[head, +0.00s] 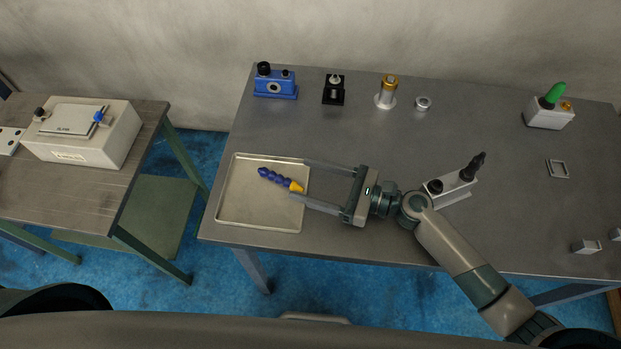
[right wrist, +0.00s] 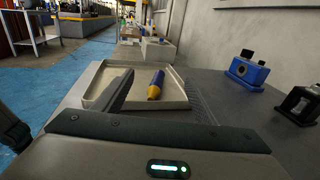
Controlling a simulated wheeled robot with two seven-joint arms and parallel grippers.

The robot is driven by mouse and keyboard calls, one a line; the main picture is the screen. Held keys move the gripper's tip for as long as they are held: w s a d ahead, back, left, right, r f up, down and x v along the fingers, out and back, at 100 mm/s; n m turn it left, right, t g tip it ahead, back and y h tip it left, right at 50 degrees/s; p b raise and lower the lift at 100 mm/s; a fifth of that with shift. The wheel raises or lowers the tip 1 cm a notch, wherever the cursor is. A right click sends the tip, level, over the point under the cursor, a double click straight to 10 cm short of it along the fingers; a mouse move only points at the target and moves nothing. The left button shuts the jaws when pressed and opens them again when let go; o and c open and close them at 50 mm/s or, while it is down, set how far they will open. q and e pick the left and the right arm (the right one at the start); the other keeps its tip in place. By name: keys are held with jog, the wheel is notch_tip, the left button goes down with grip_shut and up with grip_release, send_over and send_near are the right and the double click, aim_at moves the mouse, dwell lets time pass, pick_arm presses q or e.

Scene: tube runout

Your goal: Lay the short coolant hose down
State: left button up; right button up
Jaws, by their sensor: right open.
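The short coolant hose (head: 275,177) is made of blue segments with a yellow-orange tip. It lies in the shallow metal tray (head: 232,214) at the left of the table, its tip toward the right. In the right wrist view the hose (right wrist: 156,84) lies in the tray (right wrist: 97,78), seen tip first. My right gripper (head: 298,178) is open, with its long fingers reaching over the tray's right side. The hose's yellow tip is near the gap between the fingertips, and no finger visibly grips it. My left gripper is not in view.
A blue device (head: 275,88), a black holder (head: 333,95), a brass-topped post (head: 387,90) and a small ring (head: 423,103) stand along the back. A white block with black parts (head: 452,187) stands right of my gripper.

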notch_tip(320, 180, up, 7)
jog(key=p, duration=0.6)
jog(key=shift+p, duration=0.3)
jog(key=shift+s+f, duration=0.1)
jog(key=shift+s, duration=0.05)
dwell(0.6)
